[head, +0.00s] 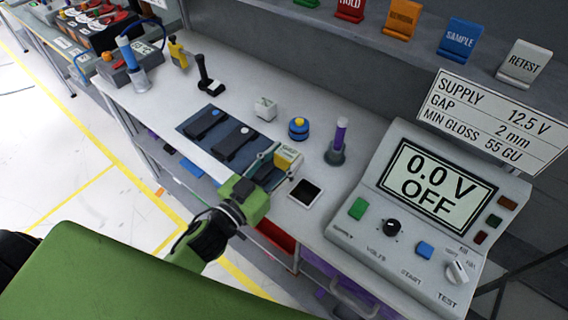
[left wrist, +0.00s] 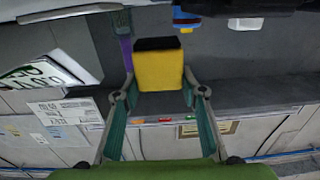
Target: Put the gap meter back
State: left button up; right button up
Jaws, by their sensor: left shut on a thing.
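A small yellow block with a pale face (head: 288,157), which appears to be the gap meter, is held by my left gripper (head: 272,160) above the front part of the white bench. In the left wrist view the block (left wrist: 159,70) is yellow with a black top end, between the two green fingers of my left gripper (left wrist: 160,92). Its display cannot be read. A dark square pad with a white border (head: 304,193) lies on the bench just right of and nearer than the held block. My right gripper is not in view.
A dark blue mat (head: 186,127) with black devices lies left of the gripper. A test console (head: 400,240) reading 0.0 V OFF is on the right.

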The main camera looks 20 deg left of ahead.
pick_arm(q)
jog(key=shift+s+d+r, duration=1)
jog(key=shift+s+r, duration=3.6)
jog(key=shift+s, duration=2.1)
jog(key=a+f+n+y, duration=0.2)
jog(key=a+n+y, duration=0.1)
jog(key=a+y, duration=0.2)
jog(key=shift+w+a+n+t+y, duration=0.3)
jog(key=shift+w+a+n+t, duration=0.1)
jog(key=shift+a, duration=0.05)
jog(key=shift+d, duration=0.1)
